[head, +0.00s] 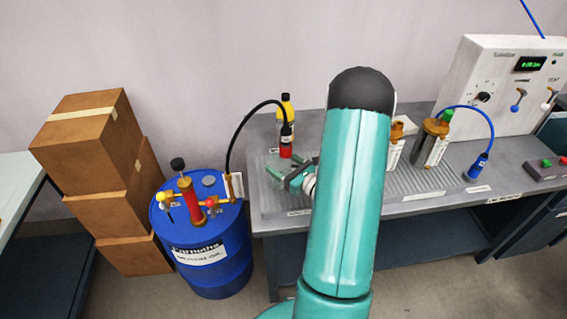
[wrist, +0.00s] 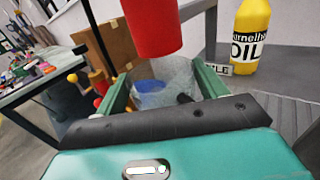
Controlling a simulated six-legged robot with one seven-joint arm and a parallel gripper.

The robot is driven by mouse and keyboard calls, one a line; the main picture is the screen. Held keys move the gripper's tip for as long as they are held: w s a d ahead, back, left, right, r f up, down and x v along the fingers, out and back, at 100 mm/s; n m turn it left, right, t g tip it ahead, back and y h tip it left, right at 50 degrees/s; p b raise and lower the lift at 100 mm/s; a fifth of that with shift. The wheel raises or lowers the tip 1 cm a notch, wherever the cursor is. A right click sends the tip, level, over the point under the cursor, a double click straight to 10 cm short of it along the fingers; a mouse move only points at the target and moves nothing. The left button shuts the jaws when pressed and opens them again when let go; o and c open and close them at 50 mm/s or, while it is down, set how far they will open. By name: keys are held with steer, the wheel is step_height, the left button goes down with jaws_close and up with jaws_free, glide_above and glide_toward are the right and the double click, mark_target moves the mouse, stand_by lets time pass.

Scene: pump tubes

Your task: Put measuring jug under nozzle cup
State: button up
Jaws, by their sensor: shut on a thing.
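The clear, see-through measuring jug (wrist: 172,78) is between the green fingers of my gripper (wrist: 164,84) in the wrist view. My gripper is shut on it. In the head view my gripper (head: 290,176) is over the grey ribbed bench, partly hidden by my arm, and the jug is hard to make out. The red nozzle cup (head: 286,142) hangs at the end of a black hose, just above my gripper in the picture. In the wrist view the red cup (wrist: 152,25) overlaps the jug's far rim. I cannot tell whether they touch.
A yellow oil bottle (head: 285,104) stands behind the nozzle cup; it is at right in the wrist view (wrist: 250,35). A blue barrel (head: 203,240) with a pump stands left of the bench (head: 385,208). Canisters and a blue-hosed nozzle (head: 477,166) are at right.

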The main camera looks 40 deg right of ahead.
steer(key=o, duration=1)
steer(key=shift+f, duration=0.2)
